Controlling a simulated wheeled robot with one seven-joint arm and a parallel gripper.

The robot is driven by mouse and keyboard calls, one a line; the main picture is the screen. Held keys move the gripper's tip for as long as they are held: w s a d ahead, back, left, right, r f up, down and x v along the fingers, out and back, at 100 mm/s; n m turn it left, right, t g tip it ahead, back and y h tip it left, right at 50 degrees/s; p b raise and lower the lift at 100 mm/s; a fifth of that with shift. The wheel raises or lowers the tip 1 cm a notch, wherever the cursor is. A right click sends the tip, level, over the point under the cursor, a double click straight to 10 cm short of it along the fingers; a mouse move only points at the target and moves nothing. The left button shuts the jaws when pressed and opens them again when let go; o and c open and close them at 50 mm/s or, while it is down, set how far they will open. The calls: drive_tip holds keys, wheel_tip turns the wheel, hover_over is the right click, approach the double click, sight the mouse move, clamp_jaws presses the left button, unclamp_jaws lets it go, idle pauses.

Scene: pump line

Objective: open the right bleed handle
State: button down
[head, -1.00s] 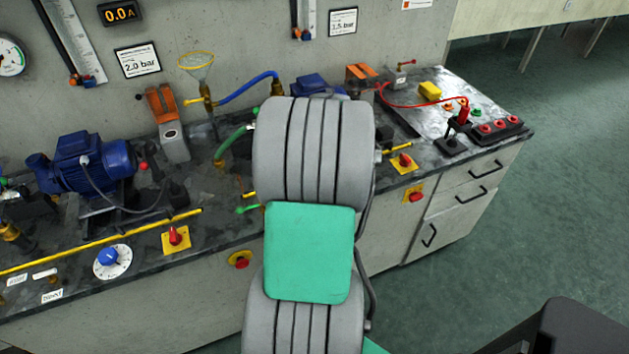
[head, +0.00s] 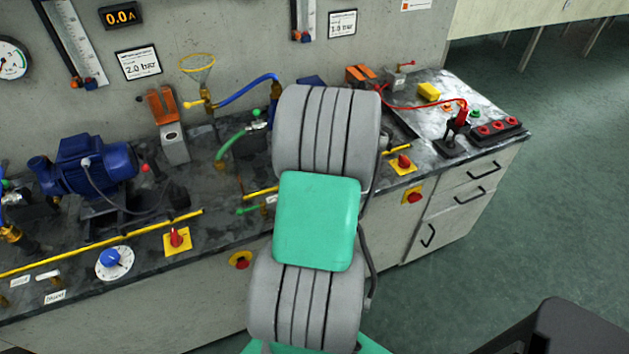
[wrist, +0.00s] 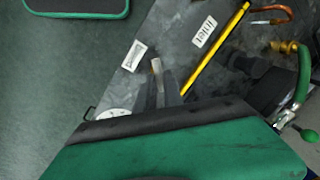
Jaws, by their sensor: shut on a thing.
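In the head view my arm hides the gripper and this handle. The left bleed label (head: 55,297) shows at the lower left.
The bench (head: 215,225) carries a blue pump (head: 85,165), a blue dial (head: 114,261) and a red switch on a yellow plate (head: 177,240). A green-handled valve and hose (wrist: 303,95) stand right of my gripper in the wrist view. Open floor (head: 560,210) lies right.

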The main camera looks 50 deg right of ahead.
drive_tip(key=n, duration=0.4)
drive_tip(key=shift+w+n+y, duration=0.15)
drive_tip(key=shift+n+y, duration=0.15)
drive_tip(key=shift+y, duration=0.1)
drive_tip(key=shift+w+n+g+b, duration=0.1)
drive_tip(key=shift+n+g+b, duration=0.35)
drive_tip(key=shift+n, duration=1.55)
drive_tip(key=shift+y, duration=0.3)
drive_tip(key=c, duration=1.5)
unclamp_jaws()
drive_tip(key=shift+r, duration=0.1)
drive_tip(key=v, duration=0.7)
drive_tip(key=shift+d+r, duration=0.1)
drive_tip(key=shift+r, duration=0.2)
